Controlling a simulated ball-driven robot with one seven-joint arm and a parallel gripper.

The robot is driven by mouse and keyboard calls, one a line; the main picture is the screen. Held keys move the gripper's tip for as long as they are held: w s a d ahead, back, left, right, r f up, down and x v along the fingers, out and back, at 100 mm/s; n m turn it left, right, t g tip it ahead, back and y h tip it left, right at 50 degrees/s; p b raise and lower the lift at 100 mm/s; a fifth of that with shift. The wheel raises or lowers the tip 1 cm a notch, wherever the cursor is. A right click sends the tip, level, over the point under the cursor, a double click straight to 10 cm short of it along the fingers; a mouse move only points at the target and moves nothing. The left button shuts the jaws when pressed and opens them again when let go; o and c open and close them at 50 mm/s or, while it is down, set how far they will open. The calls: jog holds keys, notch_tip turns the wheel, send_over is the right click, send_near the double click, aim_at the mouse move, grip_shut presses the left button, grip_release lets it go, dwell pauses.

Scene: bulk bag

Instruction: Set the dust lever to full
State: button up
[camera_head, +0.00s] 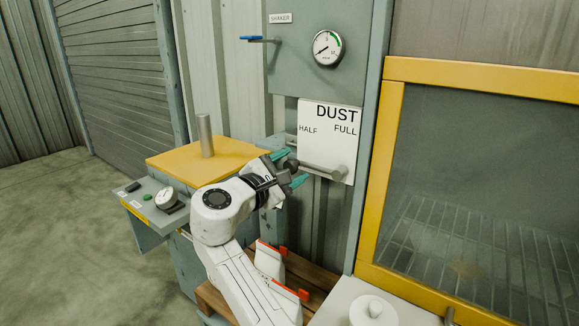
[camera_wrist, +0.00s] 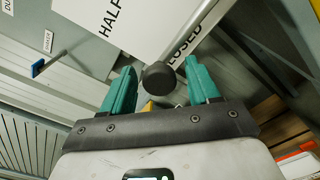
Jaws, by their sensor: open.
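The dust lever (camera_head: 318,169) is a grey rod on a white plate (camera_head: 318,113) marked DUST, HALF and FULL. It reaches left from its pivot at the plate's lower right to a dark round knob (camera_head: 291,164). HALF is at the plate's left, FULL at its right. In the wrist view the plate also shows CLOSED, beside the rod. My gripper (camera_head: 289,168) is open at the knob, its teal fingers above and below it. In the wrist view the knob (camera_wrist: 159,78) sits between the fingertips, with a visible gap on each side.
A blue-handled shaker lever (camera_head: 252,38) and a round gauge (camera_head: 327,47) are on the panel above. A yellow-framed window (camera_head: 392,155) stands right. A yellow-topped stand (camera_head: 180,160) with a metal post and a small control box (camera_head: 150,200) are left.

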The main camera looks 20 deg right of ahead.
grip_shut()
dwell(0.6)
